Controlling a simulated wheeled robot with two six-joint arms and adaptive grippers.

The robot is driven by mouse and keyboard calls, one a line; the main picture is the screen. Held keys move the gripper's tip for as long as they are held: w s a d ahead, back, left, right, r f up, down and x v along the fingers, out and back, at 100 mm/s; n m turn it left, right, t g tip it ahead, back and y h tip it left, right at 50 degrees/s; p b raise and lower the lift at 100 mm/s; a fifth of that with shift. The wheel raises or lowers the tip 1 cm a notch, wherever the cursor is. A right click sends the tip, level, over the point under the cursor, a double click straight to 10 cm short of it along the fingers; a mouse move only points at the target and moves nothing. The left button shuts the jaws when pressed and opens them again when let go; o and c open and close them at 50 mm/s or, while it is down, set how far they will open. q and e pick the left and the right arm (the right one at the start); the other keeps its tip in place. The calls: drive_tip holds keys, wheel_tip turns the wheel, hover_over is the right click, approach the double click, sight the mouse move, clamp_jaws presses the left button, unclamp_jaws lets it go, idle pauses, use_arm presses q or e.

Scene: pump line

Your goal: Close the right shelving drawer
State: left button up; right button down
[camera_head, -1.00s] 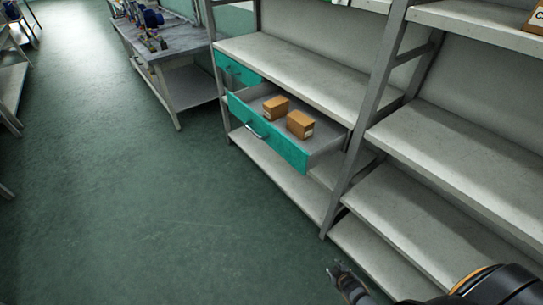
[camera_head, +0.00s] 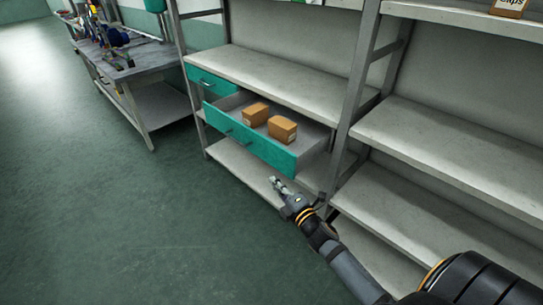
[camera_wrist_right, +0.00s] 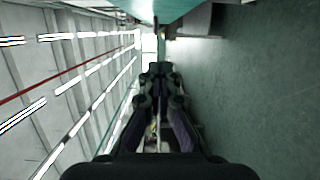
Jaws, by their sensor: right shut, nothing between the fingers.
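The right drawer (camera_head: 265,148) of the shelving has a teal front with a handle and stands pulled out, its grey inside showing. Two small brown boxes (camera_head: 283,129) (camera_head: 254,114) lie in it. My right gripper (camera_head: 276,182) is shut and empty, just in front of and below the drawer front's right end, apparently apart from it. In the right wrist view the gripper (camera_wrist_right: 157,68) points away from the camera, and a teal surface (camera_wrist_right: 150,8), likely the drawer front, crosses the top edge. My left gripper is out of view.
Another teal drawer (camera_head: 212,83) to the left sits shut under the same shelf. A grey upright post (camera_head: 352,110) stands right of the open drawer. Lower shelves (camera_head: 240,168) run below. A workbench (camera_head: 150,70) stands at the upper left. The floor (camera_head: 100,220) is clear.

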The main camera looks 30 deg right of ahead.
sight(272, 163)
drive_tip(key=w+p, duration=0.1)
drive_tip(key=w, duration=0.2)
drive_tip(key=w+d+p, duration=0.1)
drive_tip(key=w, duration=0.2)
drive_tip(key=w+d+p, duration=0.1)
drive_tip(key=w, duration=0.1)
drive_tip(key=shift+w, duration=0.4)
drive_tip(key=shift+w+d, duration=0.1)
drive_tip(key=shift+d, duration=0.4)
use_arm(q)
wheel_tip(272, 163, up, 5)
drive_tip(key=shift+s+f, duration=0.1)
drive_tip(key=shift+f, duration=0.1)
